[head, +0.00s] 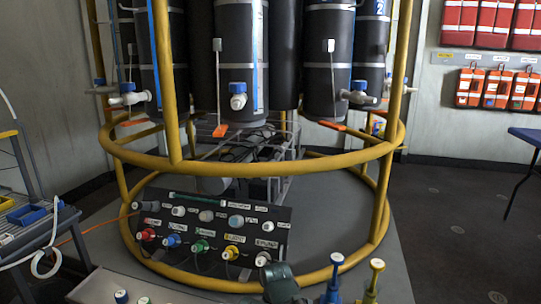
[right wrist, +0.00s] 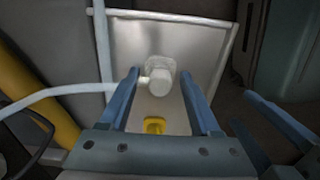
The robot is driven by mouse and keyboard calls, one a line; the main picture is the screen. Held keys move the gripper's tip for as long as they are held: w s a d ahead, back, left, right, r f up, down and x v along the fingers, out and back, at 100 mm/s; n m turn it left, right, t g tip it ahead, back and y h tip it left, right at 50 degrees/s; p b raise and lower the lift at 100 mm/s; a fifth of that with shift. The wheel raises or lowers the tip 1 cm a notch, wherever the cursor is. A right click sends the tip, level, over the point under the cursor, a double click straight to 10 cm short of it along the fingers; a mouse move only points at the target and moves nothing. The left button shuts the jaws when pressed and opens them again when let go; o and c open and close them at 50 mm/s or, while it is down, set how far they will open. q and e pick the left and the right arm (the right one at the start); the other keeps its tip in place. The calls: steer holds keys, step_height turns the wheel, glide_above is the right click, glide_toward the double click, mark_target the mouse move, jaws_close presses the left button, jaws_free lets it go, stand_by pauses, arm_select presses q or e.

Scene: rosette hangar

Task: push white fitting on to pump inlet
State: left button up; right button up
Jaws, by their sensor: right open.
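In the right wrist view, a white round fitting (right wrist: 159,82) sits in front of a pale, framed panel (right wrist: 205,40). A white hose (right wrist: 60,92) comes in from the left and reaches a short stub at its side. I cannot tell whether the fitting is seated on the pump inlet. My right gripper (right wrist: 159,72) is open, its two blue fingers either side of the fitting in the picture, with no clear contact. A yellow part (right wrist: 154,125) shows lower between the fingers. Blue bars at the lower right resemble my left gripper's fingers; their opening is unclear.
In the head view, a yellow tubular frame (head: 250,165) rings dark cylinders (head: 240,60). A sloped panel (head: 215,225) holds several labelled coloured fittings. A cart (head: 40,235) with a white hose stands left. Open floor (head: 455,215) lies right, near a blue table (head: 525,135).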

stand_by(0.4)
jaws_close()
steer(key=shift+r, duration=0.15)
stand_by(1.3)
steer(key=shift+r+p, duration=2.85)
steer(key=shift+p, duration=0.15)
steer(key=shift+r, duration=0.1)
step_height(320, 180, up, 4)
steer(key=p, duration=0.4)
steer(key=shift+f, duration=0.2)
